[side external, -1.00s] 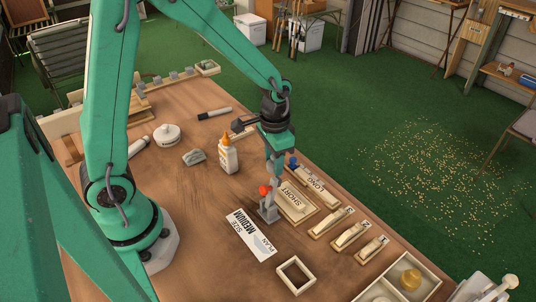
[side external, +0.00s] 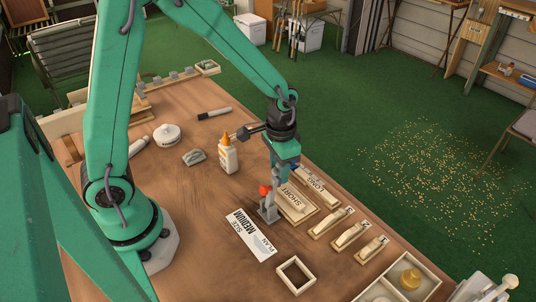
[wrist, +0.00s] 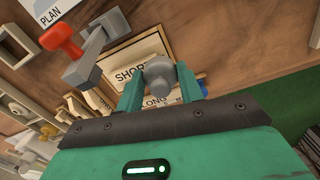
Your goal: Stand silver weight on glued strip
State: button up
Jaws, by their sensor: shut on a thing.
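My gripper (wrist: 160,92) is shut on the silver weight (wrist: 159,72), a grey round piece with a smaller knob, seen between its green fingers in the wrist view. In the side view my gripper (side external: 280,172) is low over the table, beside the tray marked SHORT (side external: 283,215). The weight is hard to make out there. A pale strip (side external: 296,201) lies on that tray. I cannot tell which strip is glued. A grey clamp (side external: 268,213) with a red handle (side external: 264,190) stands just left of the SHORT tray; it also shows in the wrist view (wrist: 92,58).
A LONG tray (side external: 320,191) lies beyond SHORT. Several numbered holders (side external: 351,235) stand to the right. A glue bottle (side external: 228,158), a plan card (side external: 250,237), a small open frame (side external: 295,275) and a divided tray with a brass weight (side external: 411,279) are nearby. Bare wood lies left.

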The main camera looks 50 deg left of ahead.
jog(key=shift+d+f, duration=0.3)
jog(key=shift+d, duration=0.5)
jog(key=shift+d+f, duration=0.35)
jog(key=shift+d, duration=0.5)
jog(key=shift+d+f, duration=0.3)
jog(key=shift+d, duration=0.5)
jog(key=shift+f, duration=0.6)
jog(key=o, duration=1.8)
jog(key=shift+o, duration=0.2)
jog(key=shift+r, duration=0.15)
notch_tip(320, 180, up, 7)
dwell(0.5)
dwell(0.4)
notch_tip(320, 180, up, 8)
jog(key=f, duration=0.1)
send_over(291, 196)
jog(key=shift+r, duration=0.25)
